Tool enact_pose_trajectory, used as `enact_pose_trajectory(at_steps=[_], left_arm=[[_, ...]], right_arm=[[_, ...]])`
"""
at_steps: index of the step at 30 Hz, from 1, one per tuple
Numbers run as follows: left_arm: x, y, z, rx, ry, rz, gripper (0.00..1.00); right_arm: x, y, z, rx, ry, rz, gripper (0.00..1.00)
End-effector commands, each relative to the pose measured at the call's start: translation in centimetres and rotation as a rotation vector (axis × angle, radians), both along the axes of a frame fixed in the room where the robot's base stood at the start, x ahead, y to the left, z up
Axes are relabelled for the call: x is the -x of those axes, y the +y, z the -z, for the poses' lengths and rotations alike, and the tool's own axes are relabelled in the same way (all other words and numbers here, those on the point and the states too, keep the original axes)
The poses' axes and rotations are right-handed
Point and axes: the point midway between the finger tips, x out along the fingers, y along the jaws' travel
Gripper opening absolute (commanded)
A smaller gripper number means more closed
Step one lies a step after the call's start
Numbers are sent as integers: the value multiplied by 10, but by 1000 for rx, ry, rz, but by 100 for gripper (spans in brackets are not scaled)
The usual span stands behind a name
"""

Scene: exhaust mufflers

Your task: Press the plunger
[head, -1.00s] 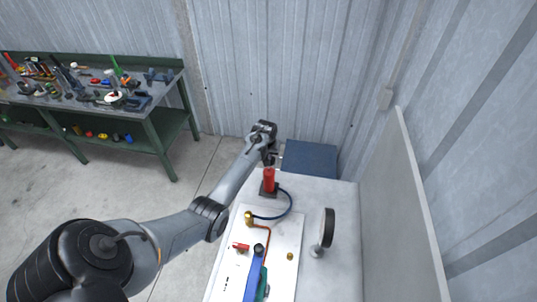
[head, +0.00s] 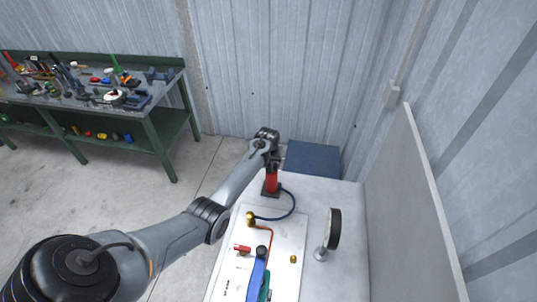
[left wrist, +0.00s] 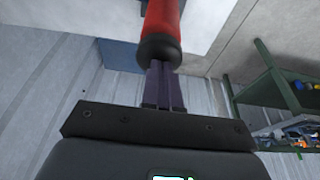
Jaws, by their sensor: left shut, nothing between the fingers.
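The plunger is a red upright cylinder (head: 271,181) on a dark square base at the far end of the white table. A blue hose runs from its base. My left gripper (head: 272,163) is shut and empty, right above the cylinder's top, hiding it in the head view. In the left wrist view, the closed fingers (left wrist: 163,75) point at the black end (left wrist: 159,50) of the red cylinder (left wrist: 162,20). The fingertips overlap this black end and look in contact or very close; I cannot tell which. My right gripper is not in view.
A white panel (head: 284,240) with a brass fitting (head: 250,218), red pipe and blue lever (head: 256,280) lies nearer on the table. A round gauge (head: 334,229) stands right of it. A wall panel (head: 408,200) borders the right. A green workbench (head: 150,112) stands left.

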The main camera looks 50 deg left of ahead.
Motion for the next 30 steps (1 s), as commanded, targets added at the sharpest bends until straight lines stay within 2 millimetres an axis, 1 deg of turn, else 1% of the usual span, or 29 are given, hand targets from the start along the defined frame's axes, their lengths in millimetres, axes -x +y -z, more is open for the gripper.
enact_pose_trajectory(at_steps=[1, 5, 8, 11, 14, 21, 22, 23, 30], left_arm=[[2, -3, 6, 5, 8, 3, 0], [3, -3, 7, 5, 9, 4, 0], [3, -4, 5, 5, 10, 3, 0], [3, -4, -1, 6, 10, 4, 0], [2, -4, -11, 5, 9, 4, 0], [-1, -3, -50, 1, 3, 5, 0], [0, -4, -47, -1, 1, 6, 0], [1, -5, -50, -1, 1, 6, 0], [9, -12, -90, -3, -3, 4, 0]], right_arm=[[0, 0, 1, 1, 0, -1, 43], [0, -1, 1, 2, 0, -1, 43], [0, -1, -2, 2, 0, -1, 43], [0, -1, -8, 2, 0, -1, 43], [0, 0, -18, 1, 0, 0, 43], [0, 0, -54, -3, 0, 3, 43], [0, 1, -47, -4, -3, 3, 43], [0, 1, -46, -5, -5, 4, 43], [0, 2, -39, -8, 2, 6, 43]])
